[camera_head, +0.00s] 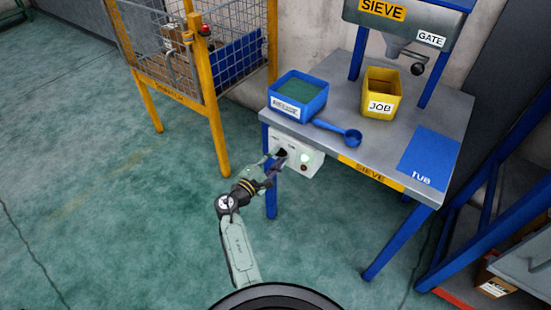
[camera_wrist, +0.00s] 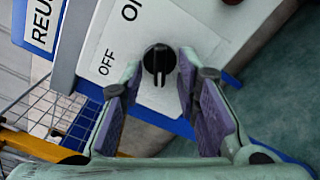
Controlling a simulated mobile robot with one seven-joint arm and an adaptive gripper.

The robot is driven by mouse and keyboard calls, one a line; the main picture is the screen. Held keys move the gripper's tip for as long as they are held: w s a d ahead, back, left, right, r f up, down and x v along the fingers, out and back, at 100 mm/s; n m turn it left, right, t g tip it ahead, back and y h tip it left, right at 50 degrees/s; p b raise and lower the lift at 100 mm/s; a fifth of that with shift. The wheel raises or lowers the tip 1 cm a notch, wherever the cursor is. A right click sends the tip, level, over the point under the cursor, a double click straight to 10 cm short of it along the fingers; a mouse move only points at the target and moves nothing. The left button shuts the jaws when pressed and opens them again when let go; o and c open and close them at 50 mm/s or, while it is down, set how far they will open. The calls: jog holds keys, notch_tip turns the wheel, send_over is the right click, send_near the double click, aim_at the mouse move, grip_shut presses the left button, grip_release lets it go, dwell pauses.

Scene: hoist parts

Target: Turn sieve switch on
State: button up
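The sieve switch is a black rotary knob (camera_wrist: 159,60) on a white control box (camera_head: 300,160) under the front left of the sieve table. In the wrist view, an OFF label (camera_wrist: 106,62) is left of the knob, and a second label beginning with O is cut off at the top edge. The knob's grip stands roughly upright in that view; I cannot tell which label it points to. My gripper (camera_wrist: 160,72) is open, its two purple-padded fingers on either side of the knob with gaps visible. In the head view my gripper (camera_head: 271,168) is at the box's left end, partly covering it.
The sieve table (camera_head: 345,98) holds a blue bin (camera_head: 298,105), a blue scoop (camera_head: 338,131) and a yellow JOB bin (camera_head: 381,95). A pale round lamp (camera_head: 315,157) is on the box. A yellow-framed mesh cage (camera_head: 190,60) stands left. The floor to the left is clear.

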jog(key=v, duration=1.2)
dwell(0.3)
